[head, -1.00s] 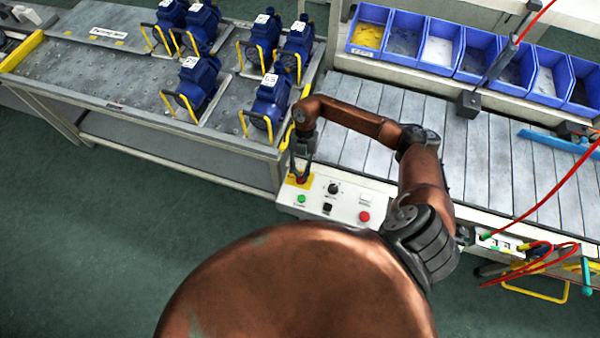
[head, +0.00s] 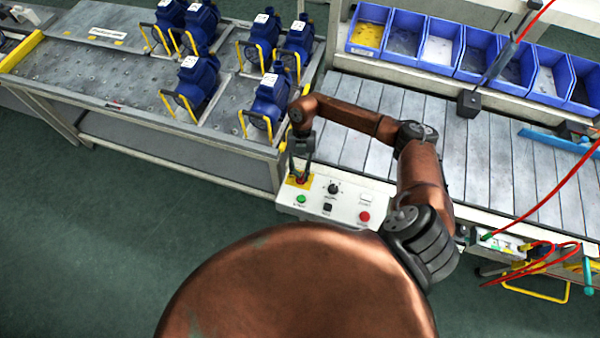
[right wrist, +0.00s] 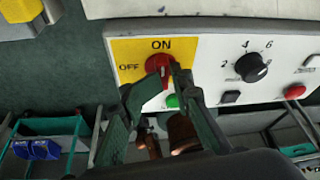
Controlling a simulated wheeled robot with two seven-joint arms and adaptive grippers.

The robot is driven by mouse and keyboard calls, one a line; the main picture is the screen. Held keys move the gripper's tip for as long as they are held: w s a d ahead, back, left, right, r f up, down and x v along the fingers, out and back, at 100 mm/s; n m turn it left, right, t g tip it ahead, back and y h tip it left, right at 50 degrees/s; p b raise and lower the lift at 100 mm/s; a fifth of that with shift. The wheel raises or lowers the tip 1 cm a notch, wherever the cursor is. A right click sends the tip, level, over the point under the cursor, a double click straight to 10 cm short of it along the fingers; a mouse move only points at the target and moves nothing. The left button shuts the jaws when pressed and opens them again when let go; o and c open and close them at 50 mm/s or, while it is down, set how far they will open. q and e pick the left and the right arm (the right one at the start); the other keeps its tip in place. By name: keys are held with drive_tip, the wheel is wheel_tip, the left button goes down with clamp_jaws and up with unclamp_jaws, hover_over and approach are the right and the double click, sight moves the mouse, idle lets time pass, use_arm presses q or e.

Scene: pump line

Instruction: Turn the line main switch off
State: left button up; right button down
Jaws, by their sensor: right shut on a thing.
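The line main switch is a red rotary knob (right wrist: 159,64) on a yellow plate (right wrist: 126,51) marked ON at the top and OFF at the left, at the left end of a white control panel (right wrist: 212,58). In the head view the yellow plate (head: 291,180) sits at the panel's left end. My right gripper (head: 302,177) reaches down to it. In the right wrist view my right gripper (right wrist: 160,78) is shut on the red knob, a finger on each side. The fingers partly hide the knob, so I cannot tell its exact angle. My left gripper is not in view.
The panel also carries a green button (right wrist: 172,101), a black selector knob (right wrist: 251,67), a black button (right wrist: 230,97) and a red button (right wrist: 294,92). Blue pumps (head: 198,77) stand on the bench at left. A slatted conveyor (head: 480,160) lies behind the panel.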

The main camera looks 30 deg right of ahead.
drive_tip(key=shift+s+d+f, duration=0.3)
drive_tip(key=shift+s+f, duration=0.05)
drive_tip(key=shift+s, duration=0.05)
drive_tip(key=c, duration=2)
unclamp_jaws()
drive_tip(key=shift+o, duration=0.2)
drive_tip(key=shift+r, duration=0.1)
drive_tip(key=shift+w+a, duration=0.1)
drive_tip(key=shift+r, duration=0.1)
drive_tip(key=p+v, duration=0.4)
drive_tip(key=v, duration=0.5)
drive_tip(key=shift+d, duration=0.3)
